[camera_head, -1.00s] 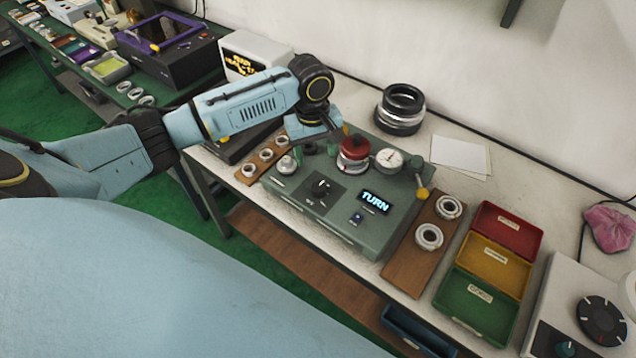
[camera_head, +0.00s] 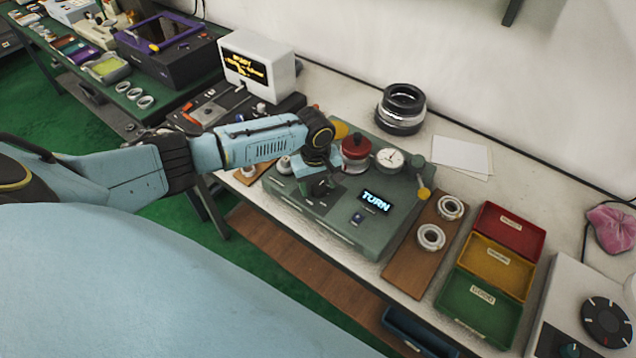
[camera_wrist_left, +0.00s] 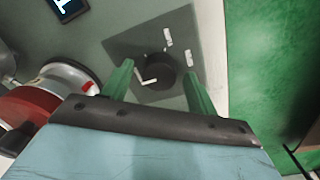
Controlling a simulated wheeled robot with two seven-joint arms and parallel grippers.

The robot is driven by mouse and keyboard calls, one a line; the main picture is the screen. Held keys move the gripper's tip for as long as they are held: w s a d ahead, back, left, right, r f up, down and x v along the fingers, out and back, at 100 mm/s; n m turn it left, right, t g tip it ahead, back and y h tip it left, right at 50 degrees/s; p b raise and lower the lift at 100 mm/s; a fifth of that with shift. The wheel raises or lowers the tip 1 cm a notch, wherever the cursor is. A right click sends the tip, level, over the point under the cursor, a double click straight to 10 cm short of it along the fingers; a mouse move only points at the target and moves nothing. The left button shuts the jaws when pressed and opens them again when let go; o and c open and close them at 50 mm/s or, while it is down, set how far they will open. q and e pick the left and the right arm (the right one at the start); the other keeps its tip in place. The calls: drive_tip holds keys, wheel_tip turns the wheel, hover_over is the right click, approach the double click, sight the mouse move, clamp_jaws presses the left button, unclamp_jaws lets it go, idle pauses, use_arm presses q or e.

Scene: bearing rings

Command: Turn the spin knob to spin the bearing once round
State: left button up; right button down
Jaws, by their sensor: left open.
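The spin knob (camera_wrist_left: 160,75) is a round black knob on a dark plate of the green-grey test box (camera_head: 345,235). In the left wrist view my left gripper (camera_wrist_left: 157,82) is open, with its two green fingers on either side of the knob; I cannot tell if they touch it. In the head view my left gripper (camera_head: 322,186) is over the knob and hides most of it. The bearing on its spindle sits under a red cap (camera_head: 356,147), beside a white dial gauge (camera_head: 389,158). The box's display (camera_head: 375,202) reads TURN. My right gripper is not in view.
A wooden board (camera_head: 412,268) with two bearing rings lies right of the box. Red (camera_head: 510,228), yellow and green trays stand further right. Stacked black and silver rings (camera_head: 401,110) stand behind.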

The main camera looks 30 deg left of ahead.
use_arm(q)
drive_tip(key=c, duration=1)
